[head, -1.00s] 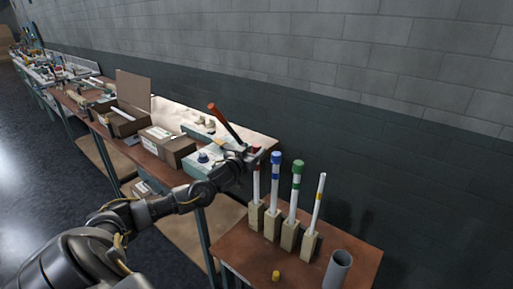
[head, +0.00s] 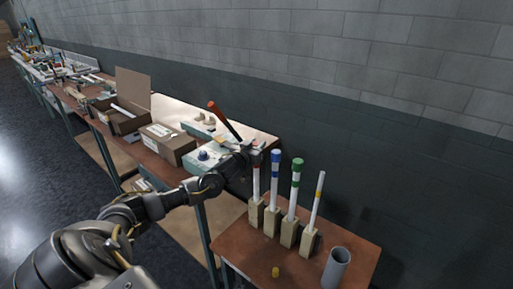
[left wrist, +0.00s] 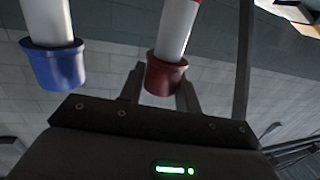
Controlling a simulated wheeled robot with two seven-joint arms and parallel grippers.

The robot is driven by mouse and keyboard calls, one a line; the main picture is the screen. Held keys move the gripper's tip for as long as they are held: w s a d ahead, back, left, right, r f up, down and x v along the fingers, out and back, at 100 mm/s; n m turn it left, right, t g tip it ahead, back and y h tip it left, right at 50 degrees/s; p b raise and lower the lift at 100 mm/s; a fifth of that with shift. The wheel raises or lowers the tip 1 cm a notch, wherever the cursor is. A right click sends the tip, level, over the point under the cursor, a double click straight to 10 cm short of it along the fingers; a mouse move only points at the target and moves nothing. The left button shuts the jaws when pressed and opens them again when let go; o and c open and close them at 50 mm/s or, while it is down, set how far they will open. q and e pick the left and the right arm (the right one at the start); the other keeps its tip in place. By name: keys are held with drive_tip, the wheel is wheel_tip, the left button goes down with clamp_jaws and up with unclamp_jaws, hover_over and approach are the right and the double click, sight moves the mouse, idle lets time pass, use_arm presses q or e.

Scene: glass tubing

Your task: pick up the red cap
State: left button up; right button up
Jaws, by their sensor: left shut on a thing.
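The red cap (left wrist: 165,77) sits on the end of a white tube with a red band in the left wrist view. My left gripper (head: 258,151) is at the top of that tube (head: 256,185), with one finger on each side of the cap, and is shut on it. In the head view the cap is mostly hidden by the gripper. The tube stands upright in its tan block (head: 256,213). A blue cap (head: 275,155) is on the neighbouring tube and also shows beside the gripper in the left wrist view (left wrist: 56,66). My right gripper is not in view.
A green-capped tube (head: 295,188) and a yellow-banded tube (head: 316,200) stand in blocks to the right. A yellow cap (head: 275,272) and a grey cylinder (head: 336,268) are on the brown table (head: 240,245). Cardboard boxes (head: 168,145) are on the bench behind.

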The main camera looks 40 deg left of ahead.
use_arm(q)
drive_tip(key=shift+r, duration=0.15)
drive_tip(key=shift+r, duration=0.2)
wheel_tip(320, 180, up, 2)
drive_tip(key=shift+r+b, duration=0.1)
drive_tip(key=shift+b, duration=0.65)
drive_tip(key=s+d+r, duration=0.2)
drive_tip(key=s+r, duration=0.8)
drive_tip(key=s, duration=0.3)
drive_tip(key=shift+s+d+b, duration=0.35)
drive_tip(key=shift+s+b, duration=0.05)
